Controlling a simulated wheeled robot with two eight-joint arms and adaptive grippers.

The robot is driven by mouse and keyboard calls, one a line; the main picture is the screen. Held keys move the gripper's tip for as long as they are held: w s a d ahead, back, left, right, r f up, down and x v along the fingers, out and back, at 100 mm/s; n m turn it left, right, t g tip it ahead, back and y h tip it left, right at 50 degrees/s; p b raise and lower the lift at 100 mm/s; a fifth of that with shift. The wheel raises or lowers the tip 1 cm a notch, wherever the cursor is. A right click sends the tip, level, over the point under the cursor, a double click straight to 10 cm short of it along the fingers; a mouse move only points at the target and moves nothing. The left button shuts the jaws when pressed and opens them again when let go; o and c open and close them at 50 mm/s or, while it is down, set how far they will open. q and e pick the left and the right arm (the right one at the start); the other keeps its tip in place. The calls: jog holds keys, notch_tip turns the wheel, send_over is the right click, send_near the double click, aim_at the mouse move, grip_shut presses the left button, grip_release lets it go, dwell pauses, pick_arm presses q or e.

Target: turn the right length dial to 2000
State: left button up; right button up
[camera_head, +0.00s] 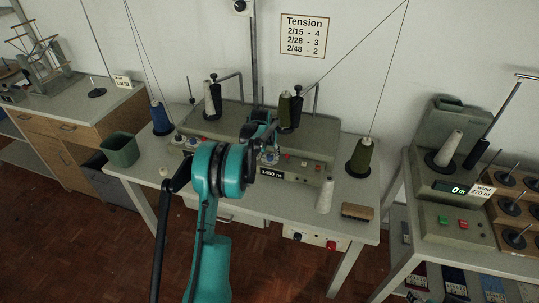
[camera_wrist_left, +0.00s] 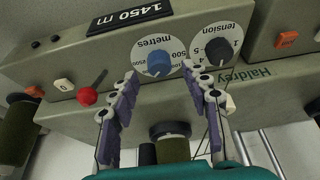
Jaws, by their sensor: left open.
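The right length dial, marked "metres", has a blue knob (camera_wrist_left: 159,63) on a white scale in the left wrist view. The number 2500 shows on its scale; I cannot read where the knob points. My left gripper (camera_wrist_left: 160,76) is open, its two purple fingers either side of the knob in the picture. I cannot tell whether they touch it. In the head view the left gripper (camera_head: 262,138) is over the front of the winding machine (camera_head: 318,166), partly hidden by my arm. The display (camera_wrist_left: 130,18) above the dial reads 1450 m. My right gripper is not in view.
A tension dial (camera_wrist_left: 216,45) sits close beside the metres dial. A red knob (camera_wrist_left: 87,96) and a 0 button (camera_wrist_left: 64,85) are nearby. In the head view a white cone (camera_head: 326,195) and a brown block (camera_head: 357,211) stand on the table. A green cone (camera_head: 361,158) is behind.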

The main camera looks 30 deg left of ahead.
pick_arm(q)
jog(key=v, duration=0.9)
jog(key=shift+s+r, duration=0.15)
jog(key=shift+s, duration=0.05)
jog(key=s+d+r+m+t, duration=0.1)
jog(key=s+d+r, duration=0.4)
jog(key=s+d, duration=0.25)
jog(key=s+d+r+t, duration=0.1)
jog(key=s+d+r, duration=0.4)
jog(key=s+d, duration=0.3)
jog(key=s+d+f+m, duration=0.1)
jog(key=s+d+f, duration=0.2)
jog(key=s, duration=0.6)
jog(key=s+d+f+t+h, duration=0.1)
jog(key=s+d+f, duration=0.2)
jog(key=s+d, duration=0.4)
jog(key=shift+s+d+m, duration=0.35)
jog(key=shift+s+m, duration=0.05)
jog(key=shift+s, duration=0.8)
